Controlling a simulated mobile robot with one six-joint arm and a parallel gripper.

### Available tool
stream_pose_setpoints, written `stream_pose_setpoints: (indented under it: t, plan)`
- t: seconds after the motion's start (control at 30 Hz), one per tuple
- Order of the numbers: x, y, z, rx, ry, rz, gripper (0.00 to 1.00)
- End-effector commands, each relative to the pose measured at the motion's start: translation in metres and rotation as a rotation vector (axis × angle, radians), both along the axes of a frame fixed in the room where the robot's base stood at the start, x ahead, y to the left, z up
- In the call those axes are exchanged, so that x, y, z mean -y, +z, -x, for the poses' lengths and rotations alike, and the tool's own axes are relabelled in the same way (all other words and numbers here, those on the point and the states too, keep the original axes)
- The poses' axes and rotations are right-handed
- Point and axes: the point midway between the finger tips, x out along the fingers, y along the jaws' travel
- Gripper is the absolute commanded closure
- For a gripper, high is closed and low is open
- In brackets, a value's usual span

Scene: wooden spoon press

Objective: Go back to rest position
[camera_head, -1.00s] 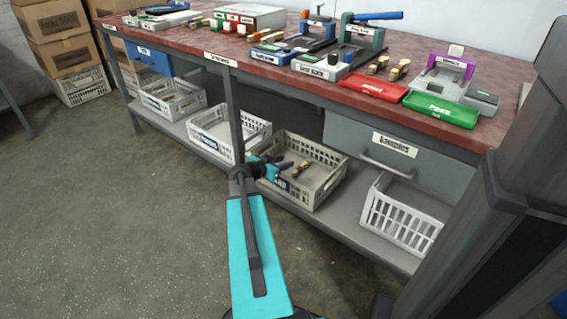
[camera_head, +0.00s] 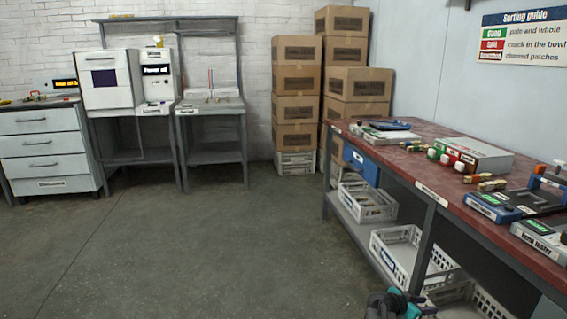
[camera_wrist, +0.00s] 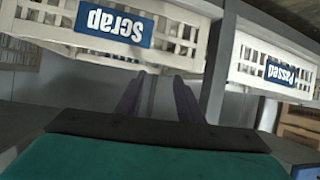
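My gripper (camera_head: 395,303) shows at the bottom edge of the head view, low beside the front of the long bench. In the wrist view my gripper's two dark fingers (camera_wrist: 158,98) stand apart with nothing held between them. The wrist view looks upside down at a white crate labelled Scrap (camera_wrist: 60,22) and a white crate labelled Passed (camera_wrist: 245,72). The fingers point toward the crates, and I cannot tell the exact distance. Most of the arm is outside the head view.
The red-topped bench (camera_head: 420,170) runs along the right, with testers on top and crates (camera_head: 365,205) on its lower shelf. Stacked cartons (camera_head: 297,95), a drawer cabinet (camera_head: 48,150) and a white machine (camera_head: 108,80) stand at the back. The floor (camera_head: 200,250) at middle and left is clear.

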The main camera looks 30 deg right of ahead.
Motion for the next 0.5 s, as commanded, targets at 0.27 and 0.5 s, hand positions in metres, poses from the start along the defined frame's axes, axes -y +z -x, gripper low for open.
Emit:
stream_pose_setpoints:
  t: [0.27,0.5]
  plan:
    - [-0.071,0.004,-0.051,-0.023,0.106,-0.067,0.66]
    - [-0.139,-0.004,-0.077,-0.044,0.173,-0.151,0.66]
